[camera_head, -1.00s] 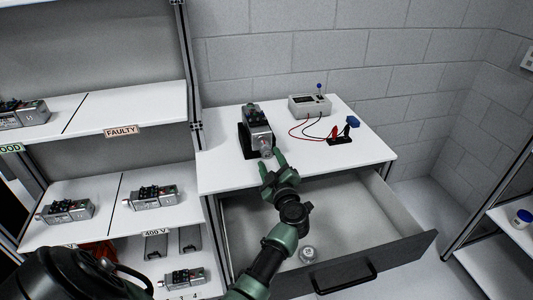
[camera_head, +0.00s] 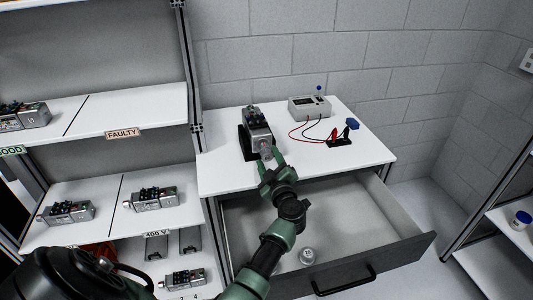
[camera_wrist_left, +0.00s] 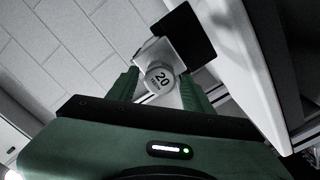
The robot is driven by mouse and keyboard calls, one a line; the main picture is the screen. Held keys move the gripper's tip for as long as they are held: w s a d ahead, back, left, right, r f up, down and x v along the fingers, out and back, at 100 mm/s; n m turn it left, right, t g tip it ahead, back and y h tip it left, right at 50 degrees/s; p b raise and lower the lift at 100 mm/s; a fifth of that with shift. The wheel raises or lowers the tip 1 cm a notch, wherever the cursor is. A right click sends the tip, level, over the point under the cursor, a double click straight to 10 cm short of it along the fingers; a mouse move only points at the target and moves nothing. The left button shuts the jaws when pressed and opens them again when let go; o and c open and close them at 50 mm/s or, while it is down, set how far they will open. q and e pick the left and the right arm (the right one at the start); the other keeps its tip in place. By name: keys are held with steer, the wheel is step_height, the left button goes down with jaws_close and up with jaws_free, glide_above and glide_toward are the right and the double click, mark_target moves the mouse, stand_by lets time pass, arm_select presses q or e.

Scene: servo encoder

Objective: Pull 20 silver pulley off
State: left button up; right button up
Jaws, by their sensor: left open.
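The silver pulley marked 20 (camera_wrist_left: 160,79) shows in the left wrist view on the front of the servo motor. In the head view the motor (camera_head: 256,124) stands in a black holder (camera_head: 244,143) on the white tabletop. My left gripper (camera_head: 269,158) is open at the front of the motor. In the wrist view its green fingers (camera_wrist_left: 160,88) stand on either side of the pulley; whether they touch it I cannot tell. In the head view the fingers partly hide the pulley. My right gripper is not in view.
Below the tabletop (camera_head: 222,181) a drawer (camera_head: 372,247) is pulled open, with a small round silver piece (camera_head: 307,255) inside. A meter box (camera_head: 309,106) with red and black leads stands behind. Shelves (camera_head: 150,117) with more motors stand at left.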

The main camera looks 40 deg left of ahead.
arm_select(q)
jaws_close()
steer(key=shift+s+d, duration=0.1)
stand_by(0.4)
steer(key=shift+s+d+p, duration=0.2)
steer(key=shift+d+p, duration=0.1)
steer(key=shift+p, duration=0.05)
steer(key=shift+s+d, duration=0.15)
steer(key=shift+p+v, duration=0.65)
steer(key=shift+v, duration=0.25)
